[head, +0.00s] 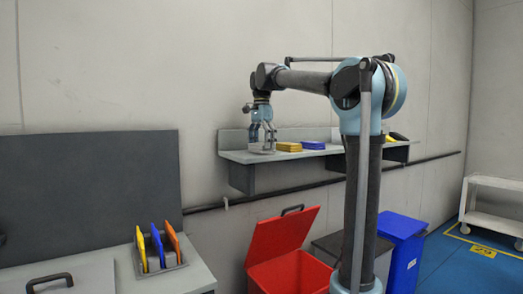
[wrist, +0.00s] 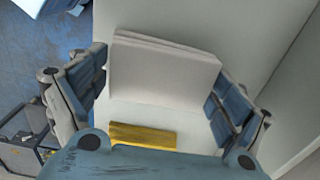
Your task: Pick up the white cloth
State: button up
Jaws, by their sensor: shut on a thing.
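The white cloth (wrist: 163,70) is a folded, pale stack between the two fingers of my gripper (wrist: 160,88) in the wrist view. My gripper is shut on it, with one finger at each side. In the head view my gripper (head: 262,143) points down at the left end of the wall shelf (head: 243,157). The cloth is too small there to tell whether it touches the shelf or is just above it.
A yellow cloth (head: 288,147) and a blue cloth (head: 313,145) lie on the shelf to the right of my gripper. Below are an open red bin (head: 290,275) and a blue bin (head: 403,240). A holder with upright coloured boards (head: 157,250) stands on the counter at left.

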notch_tip(320, 180, up, 9)
jog(key=shift+r, duration=0.15)
dwell(0.4)
jog(key=o, duration=0.4)
jog(key=c, duration=0.4)
